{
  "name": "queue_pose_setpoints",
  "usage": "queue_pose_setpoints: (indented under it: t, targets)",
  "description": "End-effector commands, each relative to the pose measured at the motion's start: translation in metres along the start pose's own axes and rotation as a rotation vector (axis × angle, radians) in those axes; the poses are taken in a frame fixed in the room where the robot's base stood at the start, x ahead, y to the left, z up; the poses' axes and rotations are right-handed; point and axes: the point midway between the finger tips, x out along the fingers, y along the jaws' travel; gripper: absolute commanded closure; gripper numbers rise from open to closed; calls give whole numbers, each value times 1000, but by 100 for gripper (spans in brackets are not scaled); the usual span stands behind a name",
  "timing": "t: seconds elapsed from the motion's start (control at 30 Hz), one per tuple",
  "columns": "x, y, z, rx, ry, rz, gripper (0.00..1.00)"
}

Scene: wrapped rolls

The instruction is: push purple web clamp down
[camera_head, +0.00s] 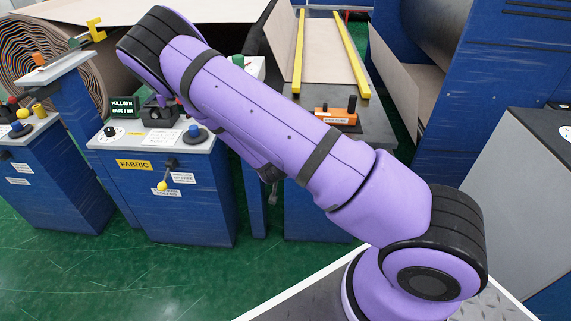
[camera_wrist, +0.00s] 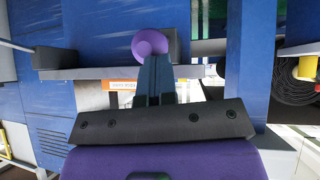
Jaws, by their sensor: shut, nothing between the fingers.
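A round purple knob (camera_wrist: 150,42), which I take as the purple web clamp's handle, shows in the upper middle of the wrist view. It sits beside a dark block on a grey ledge (camera_wrist: 90,73) in front of a blue panel. My gripper (camera_wrist: 154,62) is shut and empty, with its dark fingers pointing at the knob. The fingertips overlap the knob's lower edge in the picture; I cannot tell whether they touch it. In the head view my purple arm crosses the middle and hides the clamp, and my fingers cannot be made out.
A blue console (camera_head: 180,205) marked FABRIC carries a blue knob, a small screen and a yellow-ball lever (camera_head: 162,186). An orange-handled block (camera_head: 337,116) lies near two yellow rails (camera_head: 298,55). A large brown roll (camera_head: 45,60) stands at the left. Green floor is open in front.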

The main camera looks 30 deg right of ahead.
Motion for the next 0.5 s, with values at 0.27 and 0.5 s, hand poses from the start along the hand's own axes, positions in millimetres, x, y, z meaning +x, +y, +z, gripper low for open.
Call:
queue_pose_setpoints:
  t: [0.27, 0.5]
  targets:
    - [13, -1, 18, 25, 177, 2, 100]
    - [24, -2, 33, 34, 197, 1, 100]
